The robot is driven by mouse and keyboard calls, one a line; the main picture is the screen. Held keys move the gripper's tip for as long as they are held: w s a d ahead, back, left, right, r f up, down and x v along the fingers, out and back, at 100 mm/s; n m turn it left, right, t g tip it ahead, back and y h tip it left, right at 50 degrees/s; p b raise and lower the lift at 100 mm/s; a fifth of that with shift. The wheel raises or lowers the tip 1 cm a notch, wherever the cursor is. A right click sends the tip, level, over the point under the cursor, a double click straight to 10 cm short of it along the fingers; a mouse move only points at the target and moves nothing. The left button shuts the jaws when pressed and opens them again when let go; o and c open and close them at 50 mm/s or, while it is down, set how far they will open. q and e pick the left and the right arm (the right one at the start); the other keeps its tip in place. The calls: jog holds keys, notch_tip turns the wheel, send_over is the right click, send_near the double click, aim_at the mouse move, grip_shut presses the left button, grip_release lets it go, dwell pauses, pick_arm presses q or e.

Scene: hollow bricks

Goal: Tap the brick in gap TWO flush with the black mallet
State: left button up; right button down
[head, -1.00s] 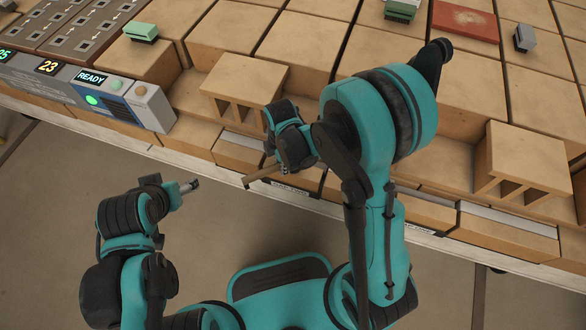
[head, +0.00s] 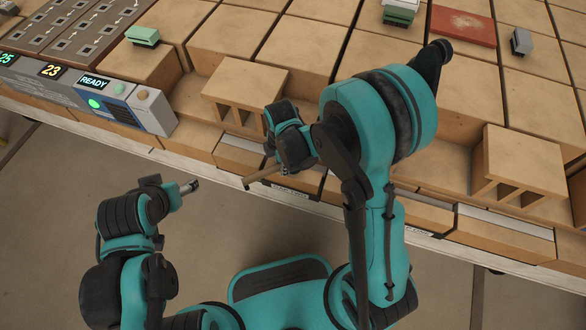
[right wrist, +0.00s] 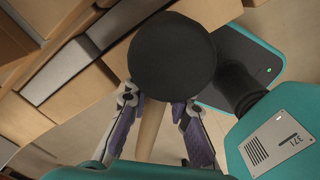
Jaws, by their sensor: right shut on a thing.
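My right gripper (right wrist: 158,116) is shut on the black mallet. The round black mallet head (right wrist: 172,56) faces the right wrist camera, and its wooden handle (right wrist: 151,130) runs down between the fingers. In the head view the handle end (head: 262,177) sticks out left of the right gripper, by the bench's front edge. One hollow brick (head: 243,82) stands proud just behind that gripper. A second hollow brick (head: 522,160) stands proud at the right.
A control box (head: 120,102) with a READY display stands at the left front edge. Green brushes or blocks (head: 142,36), a red slab (head: 463,25) and a grey block (head: 521,42) lie on the bricks behind. Open floor lies in front of the bench.

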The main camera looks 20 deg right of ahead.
dwell(0.4)
notch_tip(320, 180, up, 6)
jog(key=p, duration=0.4)
jog(key=shift+p, duration=0.35)
